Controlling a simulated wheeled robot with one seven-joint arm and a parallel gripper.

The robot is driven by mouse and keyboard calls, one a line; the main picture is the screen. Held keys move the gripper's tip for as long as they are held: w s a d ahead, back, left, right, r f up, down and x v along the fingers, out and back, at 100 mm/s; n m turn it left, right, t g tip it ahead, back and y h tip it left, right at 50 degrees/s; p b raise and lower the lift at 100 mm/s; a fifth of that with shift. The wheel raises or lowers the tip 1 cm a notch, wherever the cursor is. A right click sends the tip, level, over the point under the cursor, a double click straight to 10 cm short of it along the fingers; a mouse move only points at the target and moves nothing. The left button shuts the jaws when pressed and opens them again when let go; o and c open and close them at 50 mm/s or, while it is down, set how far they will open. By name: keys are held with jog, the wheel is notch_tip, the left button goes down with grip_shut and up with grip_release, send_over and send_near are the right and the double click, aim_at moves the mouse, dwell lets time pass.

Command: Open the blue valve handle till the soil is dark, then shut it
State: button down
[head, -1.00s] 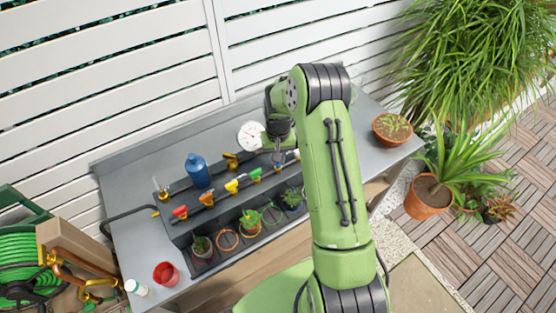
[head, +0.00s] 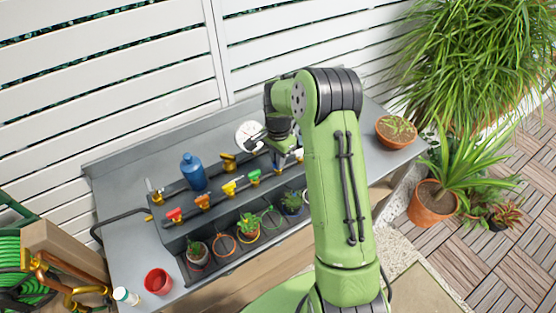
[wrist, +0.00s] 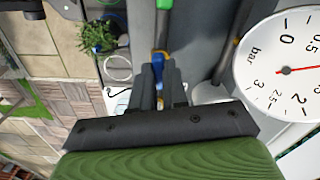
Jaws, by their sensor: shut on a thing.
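The blue valve handle (wrist: 170,83) shows between the fingers of my gripper (wrist: 158,88) in the wrist view. My gripper is shut on it, and the fingers hide much of it. In the head view my gripper (head: 279,160) is over the valve row, right of the green valve handle (head: 254,176). A plant in a blue-rimmed pot (head: 292,207) stands in front of this part of the row. It also shows in the wrist view (wrist: 98,37). Its leaves cover the soil, so I cannot tell the soil's shade.
Red (head: 174,214), orange (head: 203,201) and yellow (head: 229,187) handles are to the left; a white handle (head: 299,155) is close on the right. A pressure gauge (wrist: 284,70) and a blue bottle (head: 193,172) stand behind. A red cup (head: 158,281) is at the front left.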

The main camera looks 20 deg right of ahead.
jog(key=shift+m+b, duration=0.4)
jog(key=shift+m, duration=1.1)
jog(key=c, duration=1.1)
grip_release()
jog(key=shift+c, duration=0.2)
notch_tip(320, 180, up, 16)
jog(key=p, duration=0.1)
jog(key=shift+f, duration=0.1)
